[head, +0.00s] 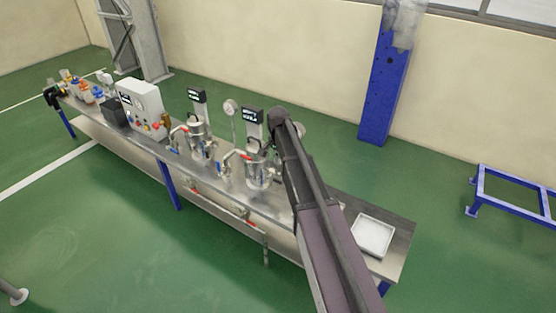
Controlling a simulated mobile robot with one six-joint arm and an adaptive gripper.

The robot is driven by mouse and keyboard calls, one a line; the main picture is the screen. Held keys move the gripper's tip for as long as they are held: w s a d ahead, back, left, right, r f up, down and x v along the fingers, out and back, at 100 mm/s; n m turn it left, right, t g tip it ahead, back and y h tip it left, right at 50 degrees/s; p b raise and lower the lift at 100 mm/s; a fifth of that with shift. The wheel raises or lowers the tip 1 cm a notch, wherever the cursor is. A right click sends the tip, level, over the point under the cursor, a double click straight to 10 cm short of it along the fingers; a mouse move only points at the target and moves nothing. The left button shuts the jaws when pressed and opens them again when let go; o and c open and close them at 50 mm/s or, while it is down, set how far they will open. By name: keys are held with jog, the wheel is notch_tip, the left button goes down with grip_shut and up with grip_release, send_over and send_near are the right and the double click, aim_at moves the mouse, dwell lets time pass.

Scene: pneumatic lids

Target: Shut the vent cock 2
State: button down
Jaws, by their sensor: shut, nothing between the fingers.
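Two steel vessels stand on a long metal bench (330,222) in the head view. The left vessel (201,148) has a small dark sign (197,96) behind it. The right vessel (257,174) has its own sign (252,115), and my arm partly covers its right side. Small red valve handles show beside both vessels, one (246,156) at the left of the right vessel. I cannot tell which is vent cock 2 or how its handle is turned; the labels are too small to read. My dark arm rises from the lower right to the right vessel. My gripper is hidden behind it.
A grey control box (142,107) and several coloured items stand on the bench's left part. A white tray (373,236) lies on its right end. A round gauge (231,107) rises between the vessels. A blue column (383,90) stands by the wall, a blue frame (510,203) at right.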

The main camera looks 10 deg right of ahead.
aim_at(277, 180)
jog(key=shift+f+b, duration=4)
jog(key=shift+f, duration=0.3)
jog(key=shift+a+f, duration=0.1)
jog(key=shift+a, duration=0.15)
jog(key=shift+d, duration=0.1)
